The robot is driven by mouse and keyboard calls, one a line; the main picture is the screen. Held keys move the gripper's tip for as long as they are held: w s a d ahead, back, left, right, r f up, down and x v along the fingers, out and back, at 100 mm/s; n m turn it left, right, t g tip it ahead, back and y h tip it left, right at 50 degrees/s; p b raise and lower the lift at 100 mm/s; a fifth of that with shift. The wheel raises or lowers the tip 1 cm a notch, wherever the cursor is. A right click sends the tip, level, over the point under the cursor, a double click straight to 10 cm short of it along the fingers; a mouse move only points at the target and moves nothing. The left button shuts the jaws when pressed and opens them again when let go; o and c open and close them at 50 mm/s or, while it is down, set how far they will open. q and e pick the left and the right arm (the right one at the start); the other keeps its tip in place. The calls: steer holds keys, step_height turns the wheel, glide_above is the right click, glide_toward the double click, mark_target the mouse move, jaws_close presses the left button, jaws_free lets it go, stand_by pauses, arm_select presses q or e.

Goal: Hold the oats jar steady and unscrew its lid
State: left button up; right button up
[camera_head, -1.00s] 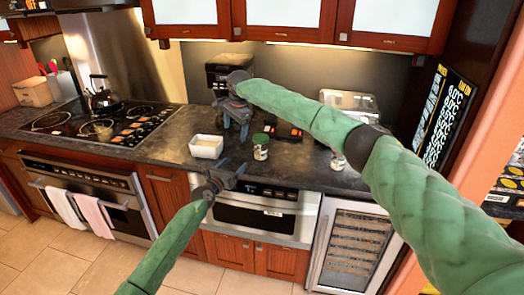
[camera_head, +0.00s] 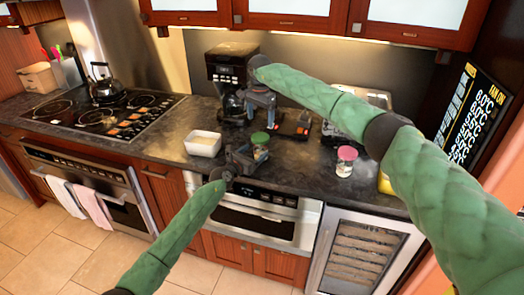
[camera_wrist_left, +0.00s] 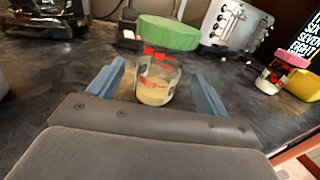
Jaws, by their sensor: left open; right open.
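The oats jar (camera_head: 260,152) is a small clear jar with a green lid (camera_head: 260,138), standing upright on the dark counter. In the left wrist view the jar (camera_wrist_left: 155,90) shows pale contents and red print, with its green lid (camera_wrist_left: 168,33) on top. My left gripper (camera_head: 245,157) is open, low at the jar's side. In the left wrist view its fingers (camera_wrist_left: 160,88) stand on both sides of the jar, with gaps visible. My right gripper (camera_head: 262,112) is open and points down, above and behind the green lid.
A white bowl (camera_head: 203,144) stands left of the jar. A pink-lidded jar (camera_head: 345,162) stands to the right. A coffee maker (camera_head: 228,75) and a toaster (camera_head: 360,105) stand at the back. The stove with a kettle (camera_head: 104,85) is at the left.

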mark_target(257, 150)
arm_select(q)
steer(key=x, duration=0.5)
arm_select(e)
steer(key=shift+w+d+f, duration=0.1)
arm_select(q)
steer(key=shift+w+d, duration=0.2)
steer(key=shift+w, duration=0.05)
steer(key=shift+w+d, duration=0.1)
steer(key=shift+w, duration=0.1)
